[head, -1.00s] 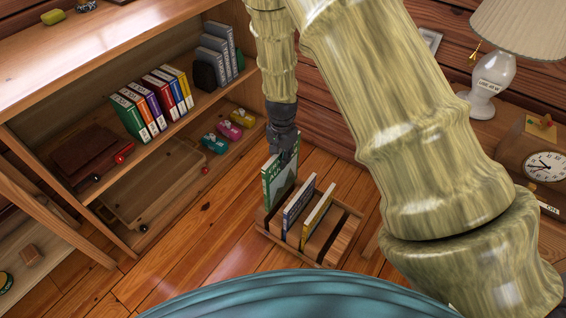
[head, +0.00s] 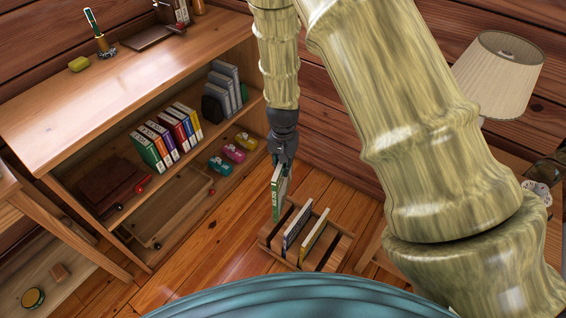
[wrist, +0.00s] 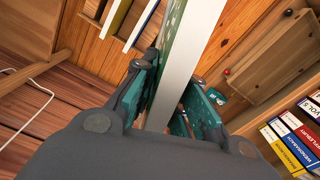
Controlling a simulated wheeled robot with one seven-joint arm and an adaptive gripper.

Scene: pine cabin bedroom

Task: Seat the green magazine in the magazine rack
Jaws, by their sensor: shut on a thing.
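The green magazine (head: 278,196) is upright in my gripper (head: 281,162), which is shut on its upper edge. In the wrist view, the magazine's pale edge (wrist: 186,50) runs between the fingers of my gripper (wrist: 172,92). The wooden magazine rack (head: 339,250) stands on the floor just below and to the right. It holds a blue magazine (head: 297,224) and a yellow magazine (head: 315,235). The green magazine's lower end is by the rack's left end. I cannot tell whether it touches the rack or enters a slot.
A wooden shelf unit (head: 150,60) with a row of books (head: 166,135) and small coloured things stands to the left. A lamp (head: 503,75) is at the right. Bare floor (head: 205,265) lies left of the rack.

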